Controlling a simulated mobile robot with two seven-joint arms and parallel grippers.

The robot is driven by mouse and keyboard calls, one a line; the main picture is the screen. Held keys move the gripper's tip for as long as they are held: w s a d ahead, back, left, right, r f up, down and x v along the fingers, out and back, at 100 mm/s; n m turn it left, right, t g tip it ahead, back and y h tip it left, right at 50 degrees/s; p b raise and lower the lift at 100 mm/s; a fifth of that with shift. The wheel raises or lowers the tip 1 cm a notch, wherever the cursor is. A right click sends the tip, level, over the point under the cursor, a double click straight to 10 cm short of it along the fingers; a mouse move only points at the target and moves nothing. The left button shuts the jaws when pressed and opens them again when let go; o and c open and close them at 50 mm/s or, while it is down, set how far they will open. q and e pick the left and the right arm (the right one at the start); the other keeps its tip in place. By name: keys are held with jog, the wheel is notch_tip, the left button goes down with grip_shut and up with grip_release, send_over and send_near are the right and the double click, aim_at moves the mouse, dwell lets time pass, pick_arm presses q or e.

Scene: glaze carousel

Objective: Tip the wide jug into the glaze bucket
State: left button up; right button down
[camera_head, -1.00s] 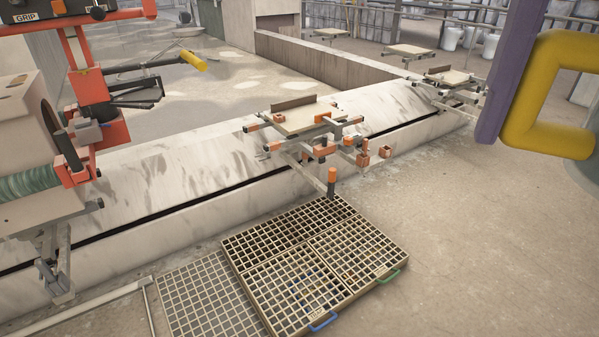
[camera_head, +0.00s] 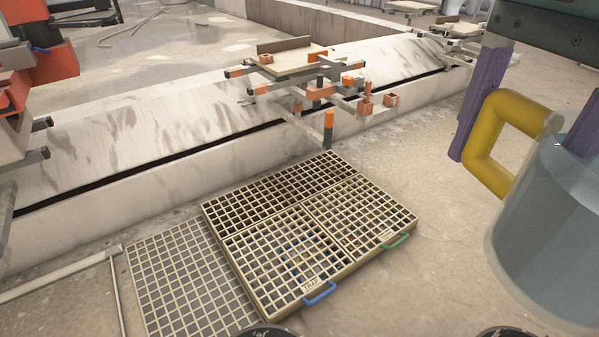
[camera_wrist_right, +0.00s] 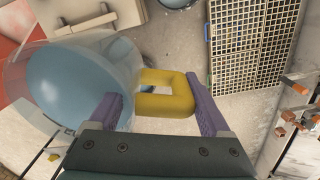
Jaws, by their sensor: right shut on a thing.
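The wide jug (camera_head: 545,235) is a clear, round vessel with blue-grey contents and a thick yellow handle (camera_head: 482,152). It is at the right edge of the head view, partly cut off. My right gripper (camera_head: 522,108) has purple fingers and is shut on the handle. In the right wrist view the jug (camera_wrist_right: 70,85) is at the left, with the handle between the fingers (camera_wrist_right: 152,92). I cannot tell its exact tilt. No glaze bucket is clearly identifiable; a round object (camera_wrist_right: 176,3) is cut off at the top of the wrist view. My left gripper is out of view.
A raised floor grating (camera_head: 355,258) with blue and green handles lies below, beside a flat grate (camera_head: 185,280). Orange machinery (camera_head: 50,62) stands at left. The floor between jug and grating is clear.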

notch_tip(320, 180, down, 56)
jog(key=w+a+m+b, duration=0.1)
jog(key=m+b, duration=1.8)
jog(key=b, duration=2.2)
jog(key=shift+w, duration=0.9)
jog(key=shift+a, duration=0.1)
jog(key=shift+r, duration=0.15)
